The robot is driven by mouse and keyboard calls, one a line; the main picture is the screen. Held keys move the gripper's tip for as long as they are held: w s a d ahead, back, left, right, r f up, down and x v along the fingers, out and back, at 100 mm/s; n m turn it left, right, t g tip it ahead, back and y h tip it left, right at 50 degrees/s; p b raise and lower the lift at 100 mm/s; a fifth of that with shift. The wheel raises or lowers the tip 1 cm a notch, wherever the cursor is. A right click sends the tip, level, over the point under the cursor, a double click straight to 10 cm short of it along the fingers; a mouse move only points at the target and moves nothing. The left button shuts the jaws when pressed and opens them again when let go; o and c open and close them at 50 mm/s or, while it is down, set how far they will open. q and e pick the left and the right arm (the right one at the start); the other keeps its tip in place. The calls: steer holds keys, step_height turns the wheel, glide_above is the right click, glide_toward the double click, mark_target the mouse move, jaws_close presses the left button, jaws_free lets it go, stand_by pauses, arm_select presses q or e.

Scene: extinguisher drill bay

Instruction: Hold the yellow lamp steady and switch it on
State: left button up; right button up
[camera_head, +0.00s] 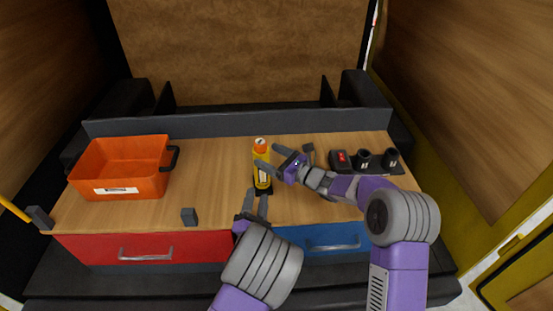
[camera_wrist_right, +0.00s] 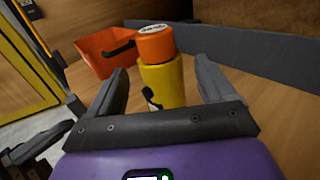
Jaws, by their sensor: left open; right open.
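The yellow lamp (camera_head: 261,153) stands upright on the wooden bench, a yellow cylinder with an orange top and a dark lower part. It also shows in the right wrist view (camera_wrist_right: 163,84), with a black mark on its side. My right gripper (camera_head: 268,156) is open at the lamp's upper right, its fingers pointing at it; in the right wrist view the lamp appears between the spread fingers (camera_wrist_right: 162,70). I cannot tell whether they touch it. My left gripper (camera_head: 256,195) is open and empty, just in front of the lamp's base.
An orange bin (camera_head: 122,167) stands at the bench's left. A small dark block (camera_head: 189,216) lies near the front edge. A red-switched box (camera_head: 340,160) and dark cylindrical holders (camera_head: 363,159) stand at right. Red (camera_head: 145,247) and blue (camera_head: 330,238) drawers are below.

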mark_target(257, 149)
steer(key=x, duration=0.6)
steer(key=c, duration=1.4)
steer(key=o, duration=1.5)
